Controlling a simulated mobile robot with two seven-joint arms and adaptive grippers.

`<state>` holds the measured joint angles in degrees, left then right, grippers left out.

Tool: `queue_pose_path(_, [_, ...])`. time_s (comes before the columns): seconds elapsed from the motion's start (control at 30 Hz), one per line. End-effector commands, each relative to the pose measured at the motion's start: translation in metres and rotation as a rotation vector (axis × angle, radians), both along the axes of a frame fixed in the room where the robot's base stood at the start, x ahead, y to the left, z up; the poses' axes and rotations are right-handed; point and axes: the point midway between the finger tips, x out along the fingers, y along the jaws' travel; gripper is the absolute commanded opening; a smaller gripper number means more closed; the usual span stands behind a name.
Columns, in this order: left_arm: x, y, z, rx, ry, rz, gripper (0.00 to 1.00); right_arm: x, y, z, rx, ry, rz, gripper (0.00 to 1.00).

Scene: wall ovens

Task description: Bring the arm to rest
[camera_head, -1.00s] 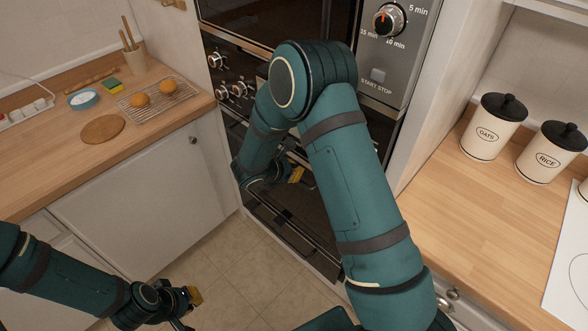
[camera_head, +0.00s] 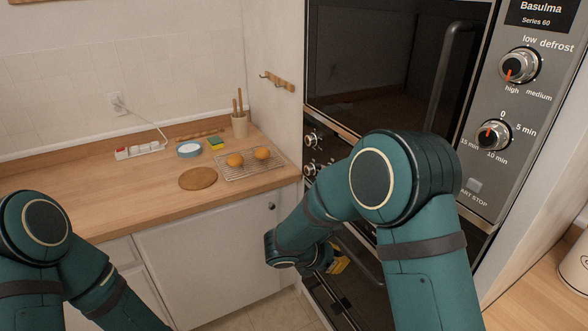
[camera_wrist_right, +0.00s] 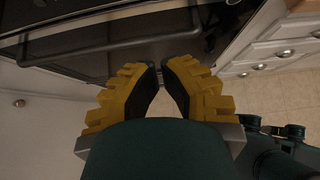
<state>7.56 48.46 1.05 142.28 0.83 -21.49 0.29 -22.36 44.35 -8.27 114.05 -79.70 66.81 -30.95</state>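My right arm reaches across the head view in front of the wall ovens. Its gripper (camera_head: 338,262) points down near the lower oven front, partly hidden by my arm. In the right wrist view the yellow-and-black fingers (camera_wrist_right: 161,70) nearly meet at their tips, with nothing held between them. My left arm enters at the lower left of the head view, and its gripper is out of frame. Dark teal parts of mine also show at the right of the wrist view.
The upper oven (camera_head: 375,50) and its handle (camera_head: 443,85) stand close to my right arm. A left counter (camera_head: 110,205) holds a wire rack (camera_head: 240,172) with two round orange-brown items, a round board (camera_head: 198,179) and a sponge (camera_head: 216,143). A white cabinet (camera_head: 205,255) stands below.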

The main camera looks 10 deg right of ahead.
Motion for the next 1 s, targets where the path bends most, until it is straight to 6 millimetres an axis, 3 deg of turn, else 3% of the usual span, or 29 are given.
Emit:
queue_pose_path(0.13, [0.0,0.0,-0.002,0.0,0.001,0.0,0.0,-0.018,0.0,-0.027,0.093,0.037,-0.06,0.0])
queue_pose_path(0.27, [-0.001,0.0,-0.007,0.0,0.002,-0.002,0.0,-0.064,0.011,-0.082,0.325,0.104,-0.236,0.0])
queue_pose_path(0.4, [-0.002,-0.001,-0.014,-0.001,0.006,-0.004,0.0,-0.126,0.045,-0.138,0.651,0.14,-0.578,0.0])
queue_pose_path(0.53, [-0.004,-0.001,-0.019,-0.001,0.008,-0.006,0.0,-0.163,0.079,-0.166,0.9,0.096,-0.95,0.0])
queue_pose_path(0.7, [-0.005,-0.001,-0.026,0.0,0.012,-0.008,0.0,-0.178,0.104,-0.185,1.117,-0.082,-1.461,0.0])
queue_pose_path(0.83, [-0.006,-0.002,-0.03,0.0,0.014,-0.01,0.0,-0.178,0.102,-0.194,1.184,-0.265,-1.766,0.0])
queue_pose_path(1.0, [-0.006,-0.002,-0.032,0.0,0.015,-0.012,0.0,-0.176,0.09,-0.199,1.199,-0.433,-1.969,0.0])
